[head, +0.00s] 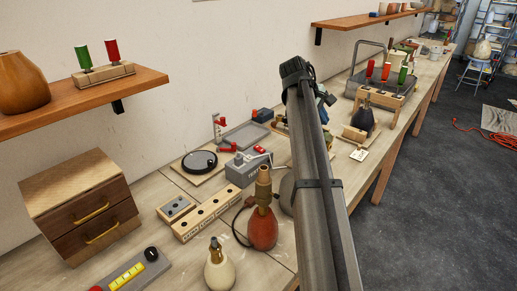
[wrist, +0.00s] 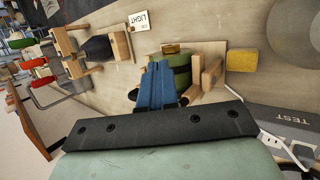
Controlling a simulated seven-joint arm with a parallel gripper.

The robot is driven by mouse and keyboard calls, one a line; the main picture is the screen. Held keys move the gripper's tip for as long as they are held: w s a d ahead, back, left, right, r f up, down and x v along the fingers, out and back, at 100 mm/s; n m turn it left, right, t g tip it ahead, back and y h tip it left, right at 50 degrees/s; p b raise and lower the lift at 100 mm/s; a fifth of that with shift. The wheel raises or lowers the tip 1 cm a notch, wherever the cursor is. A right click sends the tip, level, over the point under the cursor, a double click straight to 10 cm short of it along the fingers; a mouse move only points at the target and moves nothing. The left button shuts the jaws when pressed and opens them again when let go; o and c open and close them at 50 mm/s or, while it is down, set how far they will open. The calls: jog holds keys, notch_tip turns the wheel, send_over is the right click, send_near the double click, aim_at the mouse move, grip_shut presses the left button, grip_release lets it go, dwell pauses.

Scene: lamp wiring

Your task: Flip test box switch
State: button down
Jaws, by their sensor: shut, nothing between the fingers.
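The grey test box (head: 245,170) stands on the bench in the head view, left of my arm, with small grey parts on top. Its switch cannot be made out for certain. In the wrist view the box (wrist: 285,122), marked "TEST", shows at the right edge, partly cut off. My gripper's blue fingers (wrist: 157,84) are together and empty, in front of a green rounded object (wrist: 181,72) among wooden blocks. The test box lies to the right of the fingers in that view, apart from them. In the head view my arm mostly hides the gripper.
A red lamp base with a brass socket (head: 263,228) stands just in front of the test box. A wooden strip with holes (head: 208,216) and a black round dish (head: 199,161) lie to its left. A yellow block (wrist: 242,61) and a "LIGHT" card (wrist: 138,21) show in the wrist view.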

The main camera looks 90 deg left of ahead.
jog(key=s+a+r, duration=0.2)
jog(key=s, duration=0.2)
jog(key=n+y, duration=0.2)
jog(key=n, duration=0.2)
send_over(257, 149)
jog(key=w+d, duration=0.1)
jog(key=w, duration=0.1)
jog(key=f, duration=0.6)
jog(key=shift+s, duration=0.25)
jog(key=shift+s+a+f, duration=0.2)
jog(key=shift+f, duration=1.2)
jog(key=shift+s+a+f, duration=0.15)
jog(key=shift+f, duration=1.3)
jog(key=shift+s+a+f, duration=0.2)
jog(key=shift+f, duration=1.2)
jog(key=shift+f, duration=0.2)
jog(key=shift+f, duration=0.25)
jog(key=shift+s+f, duration=0.1)
jog(key=shift+f, duration=0.1)
jog(key=shift+r, duration=0.15)
